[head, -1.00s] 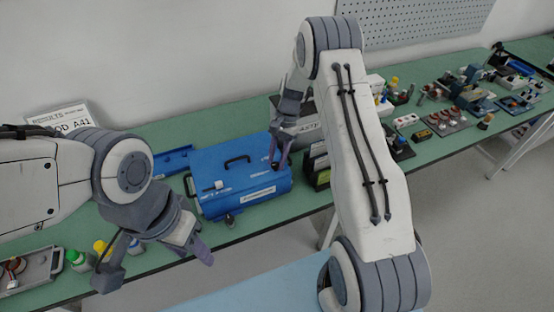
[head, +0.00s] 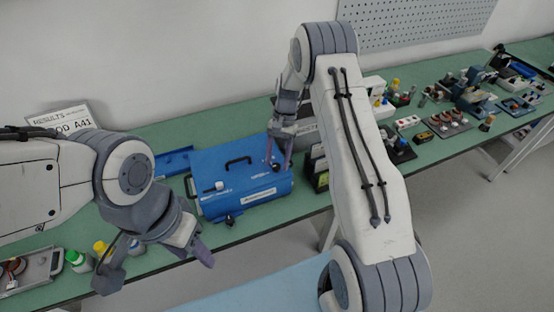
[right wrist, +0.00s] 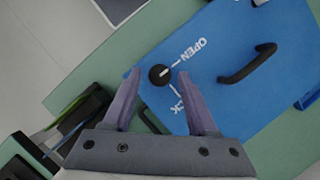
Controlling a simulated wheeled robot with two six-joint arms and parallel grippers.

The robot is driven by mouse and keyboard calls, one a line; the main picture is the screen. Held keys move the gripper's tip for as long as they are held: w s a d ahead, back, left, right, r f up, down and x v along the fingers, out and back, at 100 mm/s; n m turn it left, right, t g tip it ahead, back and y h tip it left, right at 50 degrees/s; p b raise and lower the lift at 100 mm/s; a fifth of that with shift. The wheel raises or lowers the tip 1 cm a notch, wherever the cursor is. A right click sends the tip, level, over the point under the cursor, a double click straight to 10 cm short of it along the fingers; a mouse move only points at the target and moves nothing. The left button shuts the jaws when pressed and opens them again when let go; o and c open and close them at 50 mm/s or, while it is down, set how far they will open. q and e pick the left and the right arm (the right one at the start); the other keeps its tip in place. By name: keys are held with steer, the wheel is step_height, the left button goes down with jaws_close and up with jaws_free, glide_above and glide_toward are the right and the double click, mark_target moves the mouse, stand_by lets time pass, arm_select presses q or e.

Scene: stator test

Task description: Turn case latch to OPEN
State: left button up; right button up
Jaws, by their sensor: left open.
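The blue case (head: 215,167) lies on the green bench. It also fills much of the right wrist view (right wrist: 225,50). Its latch is a round black knob (right wrist: 159,74) with a white mark, beside the printed words OPEN and LOCK. The mark lies diagonally, and I cannot tell for sure which word it points to. My right gripper (right wrist: 158,74) is open, with its two purple fingers on either side of the knob and small gaps showing. In the head view the right gripper (head: 277,160) is over the case's right end. My left gripper (head: 203,252) is open and empty, in front of the bench edge.
A black carry handle (head: 238,160) stands up from the case. A black rack (head: 318,168) stands close to the case's right. A blue tray (head: 173,162) lies to its left. Bottles (head: 78,260) stand near the left gripper.

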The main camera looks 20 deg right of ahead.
stand_by(0.3)
steer(key=b+v, duration=0.2)
steer(key=v, duration=0.8)
steer(key=shift+r+b, duration=0.2)
steer(key=shift+b, duration=0.2)
steer(key=shift+w, duration=0.15)
